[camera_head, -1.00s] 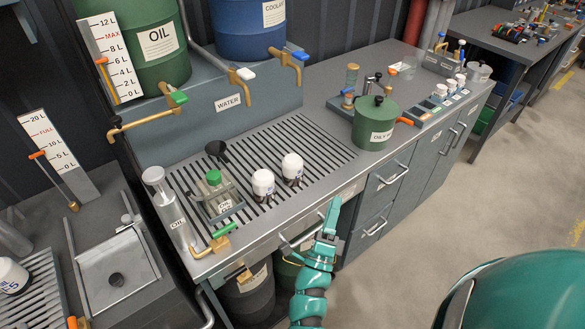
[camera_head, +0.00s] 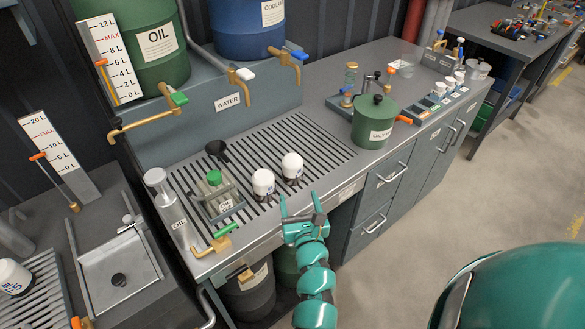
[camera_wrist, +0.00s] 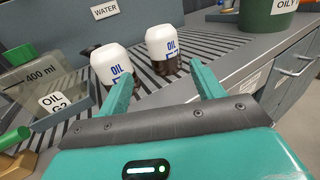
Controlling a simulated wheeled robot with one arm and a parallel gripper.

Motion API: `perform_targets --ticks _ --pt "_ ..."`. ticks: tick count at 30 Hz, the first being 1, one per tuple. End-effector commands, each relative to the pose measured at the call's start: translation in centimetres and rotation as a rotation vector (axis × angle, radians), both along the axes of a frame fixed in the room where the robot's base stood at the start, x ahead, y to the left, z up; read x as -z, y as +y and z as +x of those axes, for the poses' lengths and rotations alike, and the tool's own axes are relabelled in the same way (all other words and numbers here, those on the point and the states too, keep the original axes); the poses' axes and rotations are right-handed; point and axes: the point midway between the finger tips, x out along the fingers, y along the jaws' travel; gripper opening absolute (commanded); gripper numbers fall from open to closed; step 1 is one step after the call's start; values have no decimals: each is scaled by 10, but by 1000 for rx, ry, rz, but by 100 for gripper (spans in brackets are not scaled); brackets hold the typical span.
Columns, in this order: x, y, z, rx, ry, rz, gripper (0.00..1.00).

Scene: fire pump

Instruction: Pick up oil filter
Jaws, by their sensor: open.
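Two white oil filters with dark bases stand upright on the slotted drain grate. The left filter (camera_head: 263,182) and the right filter (camera_head: 292,166) stand close together, a small gap apart. In the wrist view the left filter (camera_wrist: 111,65) and the right filter (camera_wrist: 162,46) show blue "OIL" lettering. My gripper (camera_head: 300,203) is open and empty at the bench's front edge, just in front of the filters. In the wrist view its two fingers (camera_wrist: 165,75) point toward them, the left fingertip overlapping the left filter's lower right side and the right one lying right of the right filter.
A green oily-waste bin (camera_head: 375,125) stands right. Brass taps (camera_head: 245,84) hang above the back. Another white filter (camera_head: 12,276) lies far left.

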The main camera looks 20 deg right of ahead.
Motion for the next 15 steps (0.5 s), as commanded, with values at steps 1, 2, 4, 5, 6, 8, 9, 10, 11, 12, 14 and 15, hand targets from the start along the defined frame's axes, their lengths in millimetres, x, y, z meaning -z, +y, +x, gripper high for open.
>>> perform_targets --ticks 1,2,4,5,6,8,9,10,11,12,14,15 --pt "-2 -2 6 3 -2 -3 66" --pt "-3 -3 10 3 -3 -5 66" --pt "-3 -4 19 4 -4 -4 66" --pt "-3 -5 22 4 -3 -5 66" --pt "-2 -6 27 3 -2 -5 66" --pt "-3 -6 36 2 -2 -5 66" --pt "-3 -8 41 3 -2 -5 66" --pt "-3 -9 45 3 -2 -5 66" --pt "-2 -10 50 3 -1 -7 66" --pt "-3 -9 56 0 -1 -6 66" --pt "-4 -10 65 0 -3 -7 66" --pt "-4 -12 70 2 -3 -8 66"
